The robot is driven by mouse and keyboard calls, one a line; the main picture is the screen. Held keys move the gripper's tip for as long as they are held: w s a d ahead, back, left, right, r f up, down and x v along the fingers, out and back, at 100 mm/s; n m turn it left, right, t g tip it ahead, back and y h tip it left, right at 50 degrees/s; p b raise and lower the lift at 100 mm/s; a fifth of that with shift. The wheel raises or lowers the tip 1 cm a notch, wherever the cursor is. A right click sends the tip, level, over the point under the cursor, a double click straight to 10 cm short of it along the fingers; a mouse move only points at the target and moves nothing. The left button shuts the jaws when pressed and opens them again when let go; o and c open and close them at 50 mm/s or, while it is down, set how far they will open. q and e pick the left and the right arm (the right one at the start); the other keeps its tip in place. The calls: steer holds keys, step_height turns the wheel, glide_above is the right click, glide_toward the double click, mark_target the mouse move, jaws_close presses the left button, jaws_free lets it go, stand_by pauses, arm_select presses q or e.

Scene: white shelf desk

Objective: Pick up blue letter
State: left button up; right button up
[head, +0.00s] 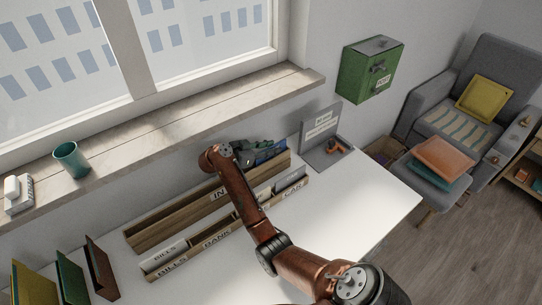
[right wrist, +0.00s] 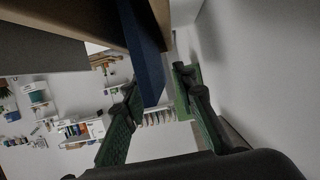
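The blue letter (head: 268,153) stands in the upper row of the wooden organizer (head: 168,228), at its right end in the head view. My right gripper (head: 246,154) is at that end, right beside the letter, and partly hides it. In the right wrist view the blue letter (right wrist: 146,62) reaches down between the two green fingers of the right gripper (right wrist: 156,82). The fingers are apart, with a clear gap between the letter and the right-hand finger. I cannot tell whether the left-hand finger touches the letter. My left gripper is not in view.
The organizer's lower row (head: 215,240) has labels such as BILLS and BANK. A grey stand (head: 322,135) is to the right on the white desk (head: 345,205). The window sill (head: 130,140) runs close behind. A green box (head: 367,72) hangs on the wall.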

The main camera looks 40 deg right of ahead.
jaws_close()
stand_by(0.5)
